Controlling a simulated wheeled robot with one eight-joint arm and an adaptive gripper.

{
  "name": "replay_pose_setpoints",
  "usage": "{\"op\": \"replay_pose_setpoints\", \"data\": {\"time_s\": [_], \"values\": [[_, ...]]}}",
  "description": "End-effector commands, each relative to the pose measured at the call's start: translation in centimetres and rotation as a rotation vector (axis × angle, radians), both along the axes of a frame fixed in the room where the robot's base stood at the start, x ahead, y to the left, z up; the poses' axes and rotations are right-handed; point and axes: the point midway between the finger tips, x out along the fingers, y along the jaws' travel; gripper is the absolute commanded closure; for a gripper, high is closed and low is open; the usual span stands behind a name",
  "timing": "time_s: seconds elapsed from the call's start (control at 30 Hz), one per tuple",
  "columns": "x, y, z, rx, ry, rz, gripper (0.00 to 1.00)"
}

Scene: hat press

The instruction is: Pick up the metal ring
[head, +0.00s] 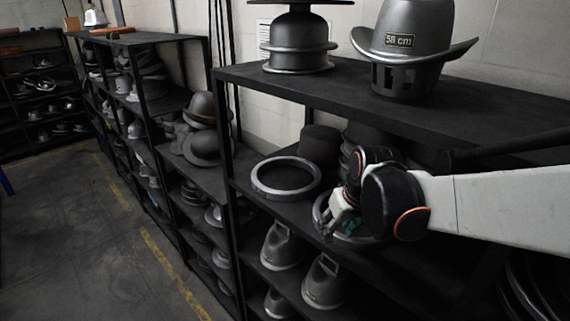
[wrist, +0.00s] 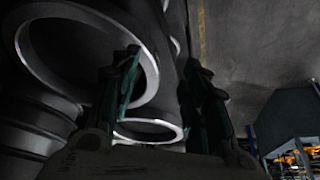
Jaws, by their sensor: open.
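A grey metal ring (head: 286,194) lies flat on the middle shelf, left of my gripper in the head view. A second ring-shaped metal rim (head: 318,208) shows beside and partly behind my gripper (head: 338,222). In the wrist view a large ring (wrist: 68,10) fills the upper left, and a smaller bright rim (wrist: 150,138) shows lower down near the fingers. My gripper (wrist: 161,62) is open, with its left finger in front of the large ring's right side. I cannot tell whether a finger touches it.
The black shelf (head: 238,160) holds dark hat forms (head: 320,142) behind the rings. The upper board (head: 340,88) passes above my arm, with a hat-shaped mould (head: 415,35) on it. More moulds (head: 283,245) stand below. The floor aisle (head: 90,240) at left is clear.

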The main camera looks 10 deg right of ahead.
Motion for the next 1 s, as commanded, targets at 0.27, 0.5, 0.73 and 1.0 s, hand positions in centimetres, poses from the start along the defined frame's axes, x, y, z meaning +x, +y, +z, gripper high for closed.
{"op": "replay_pose_setpoints", "data": {"time_s": [0.27,0.5,0.73,1.0], "values": [[4.2,0.5,0.1,0.000,0.000,0.000,0.58],[6.4,0.7,0.0,0.000,0.000,0.000,0.58],[7.6,0.8,-0.2,0.000,0.000,0.000,0.58],[8.9,0.9,-3.6,0.000,0.000,-0.001,0.58]]}}
